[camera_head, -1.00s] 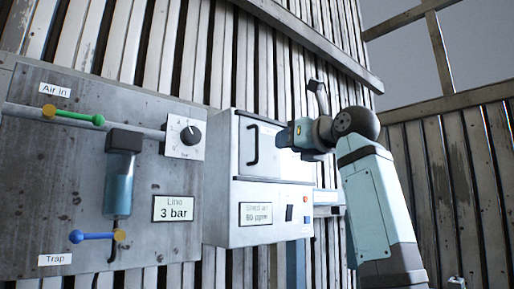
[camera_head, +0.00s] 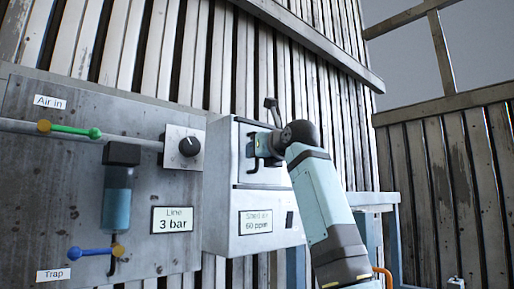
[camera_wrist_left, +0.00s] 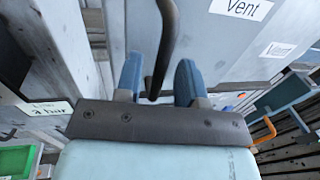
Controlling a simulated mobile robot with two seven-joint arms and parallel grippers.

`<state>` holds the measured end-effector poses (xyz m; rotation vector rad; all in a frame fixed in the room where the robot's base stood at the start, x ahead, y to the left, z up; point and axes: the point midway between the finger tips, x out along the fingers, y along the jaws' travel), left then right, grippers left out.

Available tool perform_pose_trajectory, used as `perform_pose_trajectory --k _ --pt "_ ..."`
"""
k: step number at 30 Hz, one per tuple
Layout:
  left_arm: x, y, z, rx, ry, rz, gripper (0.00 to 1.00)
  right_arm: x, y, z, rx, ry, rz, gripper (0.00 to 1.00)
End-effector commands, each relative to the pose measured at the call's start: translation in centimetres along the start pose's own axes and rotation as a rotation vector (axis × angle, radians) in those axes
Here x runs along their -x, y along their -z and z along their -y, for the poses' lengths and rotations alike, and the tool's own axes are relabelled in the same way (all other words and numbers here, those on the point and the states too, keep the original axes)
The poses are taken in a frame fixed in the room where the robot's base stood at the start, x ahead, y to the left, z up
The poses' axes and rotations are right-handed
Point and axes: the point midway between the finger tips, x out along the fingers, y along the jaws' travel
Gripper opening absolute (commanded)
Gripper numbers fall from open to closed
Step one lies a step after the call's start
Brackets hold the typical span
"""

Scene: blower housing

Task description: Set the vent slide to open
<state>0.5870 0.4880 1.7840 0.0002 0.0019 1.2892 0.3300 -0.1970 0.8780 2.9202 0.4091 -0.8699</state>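The grey housing (camera_head: 221,195) on the wall has a front panel with a dark bar handle (camera_head: 251,166). My left gripper (camera_head: 261,145) is at this handle in the head view. In the left wrist view the handle (camera_wrist_left: 169,30) runs down between the two blue fingers of my left gripper (camera_wrist_left: 158,72). The fingers stand apart with gaps visible beside the bar. A white "Vent" label (camera_wrist_left: 241,8) and a smaller label (camera_wrist_left: 278,50) are on the pale face beyond. I cannot make out a separate vent slide. My right gripper is not in view.
Left of the housing is a panel (camera_head: 50,215) with a green lever (camera_head: 70,130), a blue lever (camera_head: 95,252), a round knob (camera_head: 189,146) and a "3 bar" sign (camera_head: 172,219). An orange curved handle (camera_head: 384,275) is low at the right.

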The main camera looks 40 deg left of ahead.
Motion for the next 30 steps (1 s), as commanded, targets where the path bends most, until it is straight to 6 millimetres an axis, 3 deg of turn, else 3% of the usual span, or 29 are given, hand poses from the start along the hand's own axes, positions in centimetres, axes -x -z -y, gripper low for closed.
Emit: perform_pose_trajectory --k 12,17,30 --pt "-0.9 0.0 0.0 0.001 0.000 0.001 0.36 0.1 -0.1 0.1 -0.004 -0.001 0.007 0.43" --pt "-0.9 0.0 0.0 0.001 0.000 0.001 0.00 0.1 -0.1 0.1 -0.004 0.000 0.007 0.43" --pt "-1.6 0.0 -0.3 0.002 -0.001 0.000 0.00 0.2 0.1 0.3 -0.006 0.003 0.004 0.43"
